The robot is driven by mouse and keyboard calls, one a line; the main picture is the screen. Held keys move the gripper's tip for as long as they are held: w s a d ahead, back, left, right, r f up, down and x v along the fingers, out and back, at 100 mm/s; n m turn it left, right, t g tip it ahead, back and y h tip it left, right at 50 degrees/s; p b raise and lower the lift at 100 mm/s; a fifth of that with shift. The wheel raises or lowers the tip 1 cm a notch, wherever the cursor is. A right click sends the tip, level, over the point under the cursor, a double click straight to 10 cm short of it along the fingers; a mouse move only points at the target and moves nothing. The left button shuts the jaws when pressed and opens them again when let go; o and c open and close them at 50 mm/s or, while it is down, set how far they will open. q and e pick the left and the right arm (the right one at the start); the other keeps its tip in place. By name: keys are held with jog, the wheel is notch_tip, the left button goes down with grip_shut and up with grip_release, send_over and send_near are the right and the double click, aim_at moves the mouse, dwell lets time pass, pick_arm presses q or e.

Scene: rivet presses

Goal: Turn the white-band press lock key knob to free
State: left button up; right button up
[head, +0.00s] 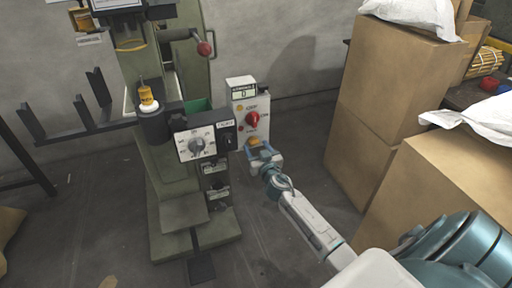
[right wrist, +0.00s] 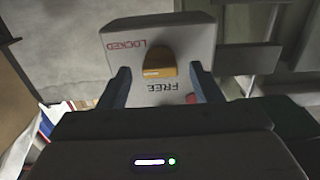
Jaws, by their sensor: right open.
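The lock key knob (right wrist: 158,66) is yellow-orange, on a pale grey panel (right wrist: 190,42) marked LOCKED and FREE in the right wrist view. LOCKED (right wrist: 127,47) is at its upper left; FREE (right wrist: 170,87) is just below it, upside down. A pale mark shows on the knob's lower edge; its exact setting is hard to tell. The knob also shows in the head view (head: 254,141), low on the white control box (head: 237,120). My right gripper (right wrist: 164,86) is open, a finger on each side of the knob, with gaps between. My left gripper is not in view.
A red knob (head: 252,119) sits above the lock knob on the box. A white dial panel (head: 196,143) is to its left on the green press (head: 172,180). Cardboard boxes (head: 388,90) stand at the right. Grey floor is clear between.

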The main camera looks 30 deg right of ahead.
jog(key=shift+w+d, duration=0.1)
jog(key=shift+w, duration=0.25)
jog(key=c, duration=1)
